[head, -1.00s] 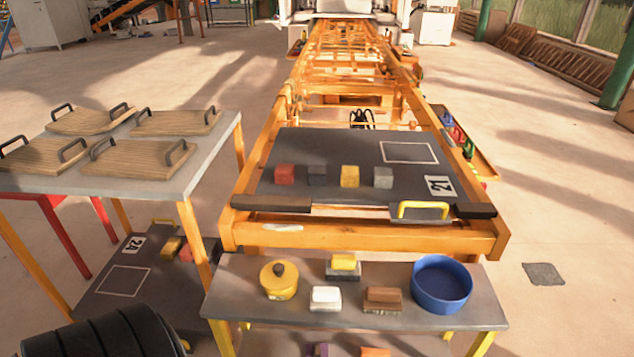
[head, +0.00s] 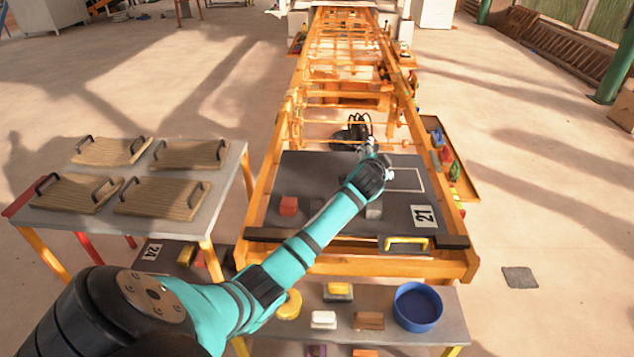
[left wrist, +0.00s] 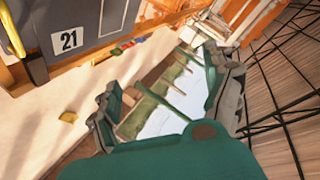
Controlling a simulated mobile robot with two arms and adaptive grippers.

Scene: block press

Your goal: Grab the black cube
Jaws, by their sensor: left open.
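The black cube (head: 317,206) is a small dark block on the dark board (head: 405,208) marked 21. It stands in a row, right of a red cube (head: 288,206) and left of a grey cube (head: 374,210). My teal left arm crosses the board and partly covers the black cube; the yellow cube is hidden behind it. My left gripper (head: 356,134) is beyond the row, near the board's far edge, apart from the cubes. In the left wrist view the left gripper (left wrist: 165,90) is open and empty. No cube shows between its fingers. My right gripper is not seen.
A yellow handle (head: 407,243) is at the board's front edge. A lower bench holds a blue bowl (head: 418,307) and several blocks. A table at left carries wooden boards with handles (head: 160,198). An orange frame (head: 275,180) surrounds the dark board.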

